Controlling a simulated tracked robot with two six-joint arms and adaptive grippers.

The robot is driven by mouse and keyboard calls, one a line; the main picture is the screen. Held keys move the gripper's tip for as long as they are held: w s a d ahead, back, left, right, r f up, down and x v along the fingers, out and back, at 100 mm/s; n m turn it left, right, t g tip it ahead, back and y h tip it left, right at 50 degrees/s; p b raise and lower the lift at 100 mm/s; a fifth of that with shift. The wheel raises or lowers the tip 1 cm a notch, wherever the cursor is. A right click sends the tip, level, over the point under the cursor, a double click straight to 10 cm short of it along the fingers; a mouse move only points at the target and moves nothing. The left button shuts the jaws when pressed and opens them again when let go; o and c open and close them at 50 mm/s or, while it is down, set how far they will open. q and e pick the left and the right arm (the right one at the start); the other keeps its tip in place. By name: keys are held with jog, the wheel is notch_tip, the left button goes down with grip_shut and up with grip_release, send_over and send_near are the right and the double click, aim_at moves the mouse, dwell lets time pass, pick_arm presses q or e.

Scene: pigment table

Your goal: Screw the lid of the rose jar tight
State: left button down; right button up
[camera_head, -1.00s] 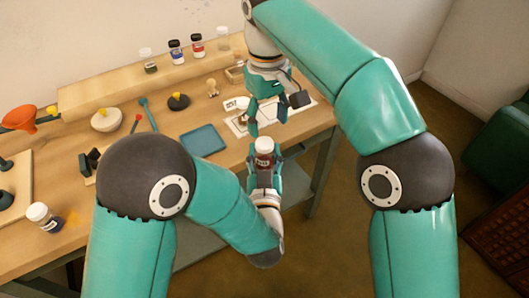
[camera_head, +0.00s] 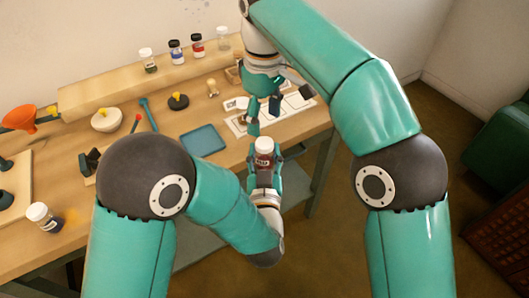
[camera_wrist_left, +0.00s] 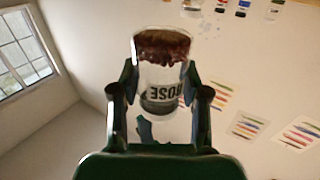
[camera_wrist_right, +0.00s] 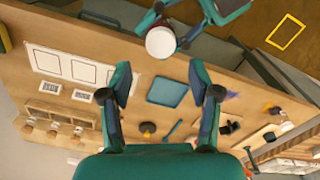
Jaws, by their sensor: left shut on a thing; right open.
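The rose jar (camera_head: 263,160) is upright in my left gripper (camera_head: 264,170), in front of the table edge. The left wrist view shows its ROSE label and dark red contents (camera_wrist_left: 160,75), with the fingers on both sides. A white lid (camera_head: 264,144) sits on top of the jar; how tight it is I cannot tell. My right gripper (camera_head: 264,113) is open and empty, above and beyond the jar. In the right wrist view the lid (camera_wrist_right: 161,42) shows beyond the open fingertips, apart from them.
A blue tray (camera_head: 203,141) lies on the table (camera_head: 165,165) left of the grippers. A white swatch card (camera_head: 292,103) lies under and right of my right gripper. Several jars (camera_head: 196,46) stand on the back shelf (camera_head: 110,98).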

aim_at(265, 142)
jog(key=shift+f, duration=3.3)
grip_shut()
jog(key=shift+o, duration=0.7)
grip_release()
